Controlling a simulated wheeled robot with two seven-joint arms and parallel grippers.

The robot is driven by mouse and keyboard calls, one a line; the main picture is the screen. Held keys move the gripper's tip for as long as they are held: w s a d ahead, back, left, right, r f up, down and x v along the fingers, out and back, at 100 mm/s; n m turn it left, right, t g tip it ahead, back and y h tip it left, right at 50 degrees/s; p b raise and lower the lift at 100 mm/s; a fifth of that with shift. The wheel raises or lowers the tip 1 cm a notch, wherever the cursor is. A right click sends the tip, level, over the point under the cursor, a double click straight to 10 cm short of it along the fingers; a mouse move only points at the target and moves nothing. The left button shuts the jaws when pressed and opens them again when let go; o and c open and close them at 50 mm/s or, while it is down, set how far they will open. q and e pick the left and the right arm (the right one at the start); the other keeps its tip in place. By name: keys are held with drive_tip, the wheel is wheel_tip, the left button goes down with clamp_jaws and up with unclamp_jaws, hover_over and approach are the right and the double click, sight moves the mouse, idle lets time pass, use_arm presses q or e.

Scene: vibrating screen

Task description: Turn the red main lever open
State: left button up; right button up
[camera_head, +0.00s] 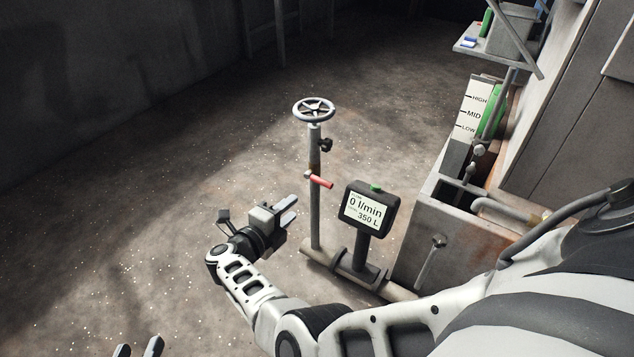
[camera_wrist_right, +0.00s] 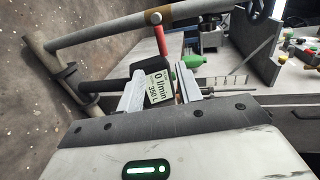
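The red main lever (camera_head: 321,182) sits partway up a vertical pipe (camera_head: 314,215) and points right and slightly down, across the pipe, in the head view. In the right wrist view the red lever (camera_wrist_right: 162,42) shows beyond my fingers, at the top centre. My right gripper (camera_head: 291,208) is left of the pipe and below the lever, apart from it. Its fingers also show in the right wrist view (camera_wrist_right: 158,88), spread with nothing held between them. My left gripper (camera_head: 138,348) shows only its fingertips at the bottom edge; they are apart and empty.
A handwheel (camera_head: 314,110) tops the pipe, with a dark knob (camera_head: 325,145) below it. A flow display (camera_head: 366,209) reading 0 l/min and 350 L stands just right of the pipe. A machine housing (camera_head: 455,240) is further right. The floor on the left is clear.

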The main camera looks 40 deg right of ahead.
sight(321, 184)
drive_tip(key=b+x, duration=0.4)
drive_tip(key=x, duration=1)
drive_tip(key=shift+d+r, duration=0.15)
drive_tip(key=shift+d, duration=0.05)
drive_tip(key=shift+w+d, duration=0.1)
drive_tip(key=shift+d, duration=0.1)
use_arm(q)
drive_tip(key=shift+d+r+n+t+h, duration=0.6)
drive_tip(key=shift+d+r+t+h, duration=0.15)
drive_tip(key=shift+r, duration=0.2)
use_arm(e)
drive_tip(key=shift+d, duration=0.15)
clamp_jaws()
